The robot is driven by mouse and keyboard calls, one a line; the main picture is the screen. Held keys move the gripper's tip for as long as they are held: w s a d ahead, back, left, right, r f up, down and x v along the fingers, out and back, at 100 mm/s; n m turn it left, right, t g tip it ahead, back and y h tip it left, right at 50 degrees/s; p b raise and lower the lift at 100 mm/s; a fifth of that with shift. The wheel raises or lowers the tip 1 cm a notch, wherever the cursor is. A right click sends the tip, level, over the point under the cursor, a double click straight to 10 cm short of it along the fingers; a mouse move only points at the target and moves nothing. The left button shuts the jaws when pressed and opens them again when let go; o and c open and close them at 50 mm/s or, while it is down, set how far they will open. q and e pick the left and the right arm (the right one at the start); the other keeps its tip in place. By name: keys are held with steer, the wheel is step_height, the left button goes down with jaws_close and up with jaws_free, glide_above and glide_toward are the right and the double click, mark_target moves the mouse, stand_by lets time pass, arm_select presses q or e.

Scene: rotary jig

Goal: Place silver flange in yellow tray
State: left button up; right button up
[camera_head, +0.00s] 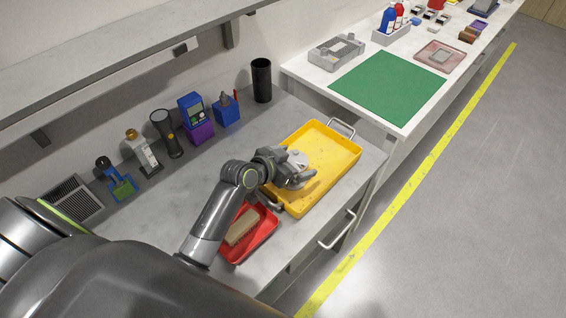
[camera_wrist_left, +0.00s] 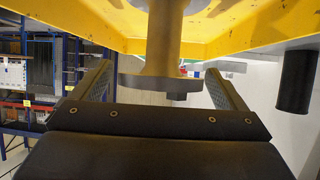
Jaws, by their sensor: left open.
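The yellow tray (camera_head: 338,160) lies on the grey bench. The silver flange (camera_head: 299,158) is in it, at the tray's left part, partly hidden by my left gripper (camera_head: 302,180). In the left wrist view, which appears upside down, the flange (camera_wrist_left: 160,84) shows as a round disc with a stem running to the tray (camera_wrist_left: 100,25). It looks upright. My left gripper is open, with one finger on each side of the flange and a visible gap on both sides. My right gripper is in neither view.
A red tray (camera_head: 262,237) with a tan block (camera_head: 241,227) sits next to the yellow tray, beneath my left arm. A black cup (camera_head: 261,80) and several tools stand along the wall. A shelf (camera_head: 130,62) overhangs the bench. A white table with a green mat (camera_head: 388,86) lies beyond.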

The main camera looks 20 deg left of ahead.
arm_select(q)
steer(key=b+v, duration=0.1)
steer(key=v, duration=1.1)
